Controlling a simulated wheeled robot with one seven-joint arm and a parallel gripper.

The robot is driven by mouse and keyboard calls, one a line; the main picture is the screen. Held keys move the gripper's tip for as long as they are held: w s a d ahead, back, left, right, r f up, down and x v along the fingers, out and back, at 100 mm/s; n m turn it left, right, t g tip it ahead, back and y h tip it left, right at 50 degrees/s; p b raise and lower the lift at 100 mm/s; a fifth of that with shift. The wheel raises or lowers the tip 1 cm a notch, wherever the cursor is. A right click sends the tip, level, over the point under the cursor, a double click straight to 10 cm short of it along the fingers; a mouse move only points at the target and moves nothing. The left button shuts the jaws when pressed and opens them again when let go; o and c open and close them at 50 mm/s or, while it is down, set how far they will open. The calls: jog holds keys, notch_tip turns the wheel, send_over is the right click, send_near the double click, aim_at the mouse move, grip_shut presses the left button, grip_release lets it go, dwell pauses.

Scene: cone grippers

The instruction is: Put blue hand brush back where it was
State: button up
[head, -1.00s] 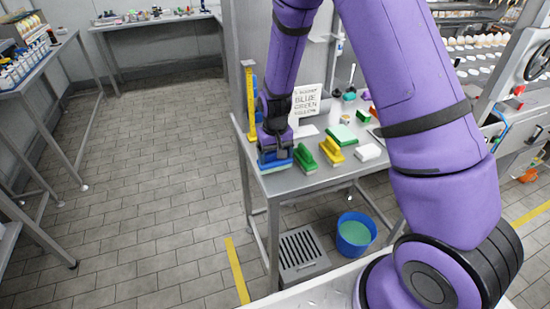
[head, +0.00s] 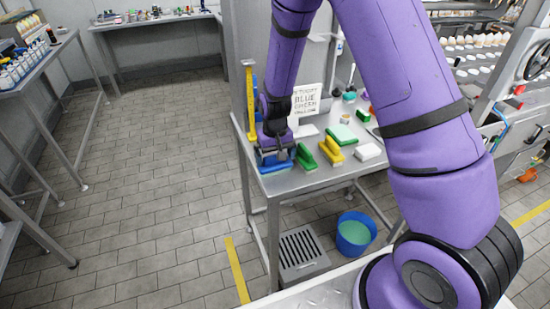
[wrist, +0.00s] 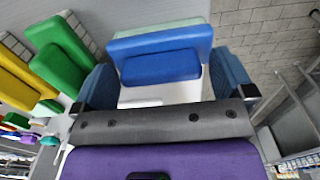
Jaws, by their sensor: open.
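The blue hand brush (head: 272,163) rests at the left front corner of the steel table, left of a green brush (head: 306,157) and a yellow brush (head: 331,150). My gripper (head: 274,153) is just above and behind it in the head view. In the wrist view the blue brush (wrist: 160,55) lies beyond and between the two blue fingers of my open gripper (wrist: 165,88), and a pale gap shows between it and the palm. Whether a finger touches the brush I cannot tell.
The table (head: 310,182) also holds a white block (head: 367,152), a green pad (head: 341,134) and a lettered sign (head: 306,104). A yellow upright piece (head: 250,105) stands at the left edge. A blue bucket (head: 355,235) is on the floor below. The left floor is clear.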

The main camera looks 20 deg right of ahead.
notch_tip(320, 180, up, 12)
jog(key=shift+f, duration=0.25)
notch_tip(320, 180, up, 8)
jog(key=r+t, duration=0.1)
send_over(275, 156)
jog(key=s+d, duration=0.2)
jog(key=s, duration=0.2)
jog(key=s+d+r+t, duration=0.1)
jog(key=s+d+r, duration=0.1)
jog(key=s+r, duration=0.55)
jog(key=s+d+r+t, duration=0.1)
jog(key=s+r, duration=0.3)
jog(key=s, duration=0.4)
jog(key=s+d+r+t, duration=0.2)
jog(key=s+r, duration=0.2)
jog(key=s, duration=0.5)
jog(key=shift+s+r, duration=0.25)
jog(key=shift+r, duration=0.05)
